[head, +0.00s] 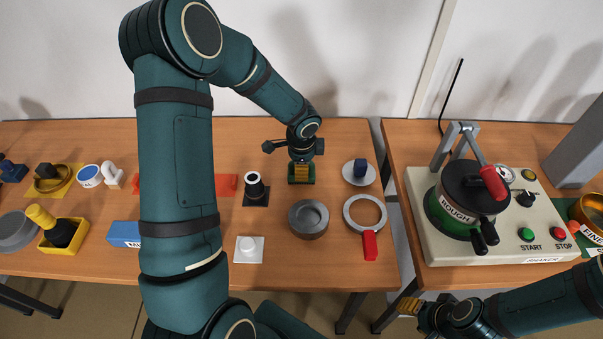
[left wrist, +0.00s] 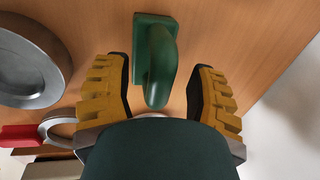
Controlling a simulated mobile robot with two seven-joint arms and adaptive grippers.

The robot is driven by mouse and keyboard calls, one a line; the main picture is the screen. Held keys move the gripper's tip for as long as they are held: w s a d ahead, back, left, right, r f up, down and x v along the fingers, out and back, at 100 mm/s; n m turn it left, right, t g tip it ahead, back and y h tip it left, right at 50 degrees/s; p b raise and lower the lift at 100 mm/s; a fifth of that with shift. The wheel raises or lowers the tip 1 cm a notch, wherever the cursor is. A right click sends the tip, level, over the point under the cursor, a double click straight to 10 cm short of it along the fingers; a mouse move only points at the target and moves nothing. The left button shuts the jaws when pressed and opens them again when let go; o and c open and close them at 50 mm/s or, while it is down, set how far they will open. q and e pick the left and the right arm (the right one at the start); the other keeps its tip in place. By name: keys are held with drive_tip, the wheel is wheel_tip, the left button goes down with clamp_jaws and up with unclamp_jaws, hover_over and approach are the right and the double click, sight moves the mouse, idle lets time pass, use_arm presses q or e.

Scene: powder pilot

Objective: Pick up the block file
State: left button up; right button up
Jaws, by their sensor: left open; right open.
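The block file shows in the left wrist view as a green block with an arched green handle (left wrist: 160,65). It sits on the wooden table between the two yellow-padded fingers of my left gripper (left wrist: 159,75). The fingers are open on either side of the handle, with a gap visible on both sides. In the head view my left gripper (head: 301,172) is over the green block (head: 293,183) and hides most of it. My right gripper (head: 409,305) is low at the front, by the gap between the tables, open and apart from the file.
A shaker machine (head: 490,228) stands on the right table.

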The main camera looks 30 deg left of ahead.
use_arm(q)
clamp_jaws()
drive_tip(key=shift+r, duration=0.1)
drive_tip(key=shift+r, duration=0.1)
wheel_tip(320, 180, up, 10)
drive_tip(key=p, duration=0.3)
drive_tip(key=c, duration=0.8)
unclamp_jaws()
clamp_jaws()
